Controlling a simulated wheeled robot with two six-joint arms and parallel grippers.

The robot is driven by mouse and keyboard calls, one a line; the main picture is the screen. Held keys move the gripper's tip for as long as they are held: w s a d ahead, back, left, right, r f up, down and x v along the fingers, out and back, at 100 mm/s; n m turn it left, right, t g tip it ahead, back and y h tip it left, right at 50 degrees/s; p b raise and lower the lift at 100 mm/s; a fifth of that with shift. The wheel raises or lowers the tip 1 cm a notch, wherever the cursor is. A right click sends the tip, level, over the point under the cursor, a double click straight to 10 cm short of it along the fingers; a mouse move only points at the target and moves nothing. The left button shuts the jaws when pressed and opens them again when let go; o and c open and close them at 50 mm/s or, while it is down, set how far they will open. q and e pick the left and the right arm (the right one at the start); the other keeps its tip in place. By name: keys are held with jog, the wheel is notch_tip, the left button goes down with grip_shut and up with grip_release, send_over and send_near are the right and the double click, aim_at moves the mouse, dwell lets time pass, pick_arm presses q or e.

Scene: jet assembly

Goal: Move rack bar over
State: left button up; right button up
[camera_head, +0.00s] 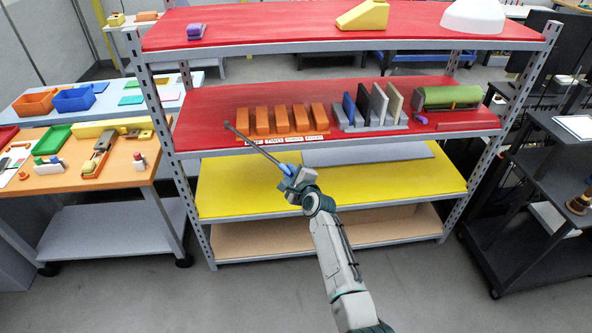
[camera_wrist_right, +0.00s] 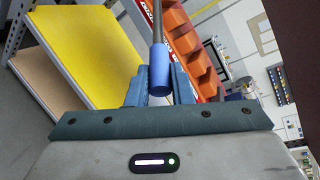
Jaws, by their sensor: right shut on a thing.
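The rack bar (camera_head: 256,147) is a thin dark rod with a blue grip at its near end. My right gripper (camera_head: 289,172) is shut on that blue grip. The bar points up and left from it, its far tip in front of the left end of the orange block row on the red middle shelf. In the right wrist view the blue grip (camera_wrist_right: 160,72) sits between the fingers of my right gripper (camera_wrist_right: 158,88), with the grey rod running up out of frame. Whether the tip touches anything is unclear. My left gripper is not in view.
The rack's red middle shelf (camera_head: 210,118) bears several orange blocks (camera_head: 280,120), a grey holder with upright plates (camera_head: 372,108) and a green cylinder (camera_head: 447,97). Below is a yellow shelf (camera_head: 370,190). An orange-topped table (camera_head: 120,165) stands left, a dark cart (camera_head: 535,240) right.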

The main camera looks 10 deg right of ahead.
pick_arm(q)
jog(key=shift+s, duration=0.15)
pick_arm(e)
jog(key=shift+r, duration=0.15)
jog(key=o, duration=0.9)
jog(key=shift+w, duration=0.1)
jog(key=shift+c, duration=0.2)
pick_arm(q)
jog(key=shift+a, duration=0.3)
pick_arm(e)
jog(key=shift+a, duration=0.1)
pick_arm(q)
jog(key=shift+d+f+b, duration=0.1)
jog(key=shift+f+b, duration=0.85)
jog(key=shift+b, duration=0.05)
pick_arm(e)
jog(key=v, duration=1)
jog(key=shift+s, duration=0.35)
